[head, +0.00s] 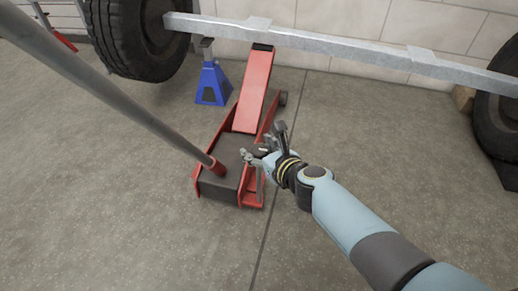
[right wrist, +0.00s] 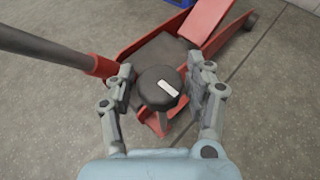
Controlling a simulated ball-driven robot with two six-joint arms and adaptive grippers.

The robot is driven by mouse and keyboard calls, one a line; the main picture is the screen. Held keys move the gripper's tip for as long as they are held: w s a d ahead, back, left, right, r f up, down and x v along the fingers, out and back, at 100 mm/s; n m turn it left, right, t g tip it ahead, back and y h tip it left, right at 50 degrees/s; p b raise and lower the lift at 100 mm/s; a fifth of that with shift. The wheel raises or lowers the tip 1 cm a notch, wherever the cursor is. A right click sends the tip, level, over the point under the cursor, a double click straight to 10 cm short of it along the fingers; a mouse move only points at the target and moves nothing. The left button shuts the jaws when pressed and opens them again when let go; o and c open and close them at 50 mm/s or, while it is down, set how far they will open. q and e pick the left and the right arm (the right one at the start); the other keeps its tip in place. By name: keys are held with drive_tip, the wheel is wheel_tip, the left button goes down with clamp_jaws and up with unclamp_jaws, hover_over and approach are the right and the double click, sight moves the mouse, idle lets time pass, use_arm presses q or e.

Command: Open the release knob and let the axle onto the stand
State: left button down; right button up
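The release knob (right wrist: 160,88) is black and round with a white mark, on the rear of the red floor jack (head: 256,90). In the right wrist view it sits between the two fingers of my open right gripper (right wrist: 164,95); I cannot tell whether they touch it. In the head view my right gripper (head: 257,160) is at the jack's rear and hides the knob. The galvanised axle (head: 340,45) lies across the jack's raised front end. The blue stand (head: 212,82) is upright under the axle, left of the jack. I cannot tell whether its top touches the axle. My left gripper is not in view.
The jack's long grey handle (head: 110,90) slants up to the upper left from its red socket (head: 217,168). A tyre (head: 138,35) is at each end of the axle, the other at right (head: 497,125). A block wall (head: 310,20) stands behind. The concrete floor (head: 120,220) in front is clear.

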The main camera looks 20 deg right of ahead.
drive_tip(key=c, duration=0.9)
drive_tip(key=shift+o, duration=0.2)
